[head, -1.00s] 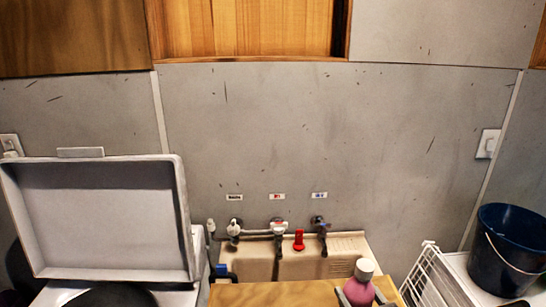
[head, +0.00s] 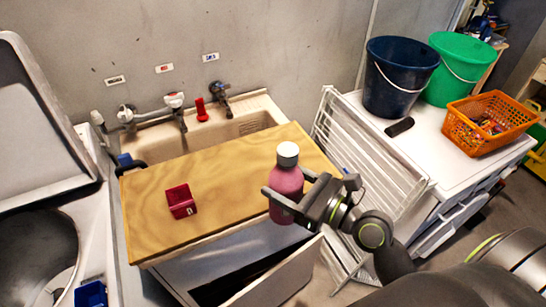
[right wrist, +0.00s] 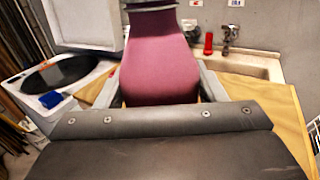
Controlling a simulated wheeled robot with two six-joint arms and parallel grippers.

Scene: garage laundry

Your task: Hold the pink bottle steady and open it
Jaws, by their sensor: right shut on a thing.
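The pink bottle (head: 286,190) with a white cap (head: 288,150) is upright at the front right edge of the wooden board (head: 225,185). My right gripper (head: 285,202) is shut on its body from the right; the cap is on top. In the right wrist view the bottle's pink body (right wrist: 160,65) stands between my two fingers, and its top is cut off. Whether its base touches the board is unclear. My left gripper is not in view.
A small red container (head: 181,201) sits on the board. Behind are a sink (head: 240,122) with taps and a white wire rack (head: 365,160). A dark blue bucket (head: 398,75), green bucket (head: 460,68) and orange basket (head: 490,122) stand right. An open drawer (head: 275,275) is below.

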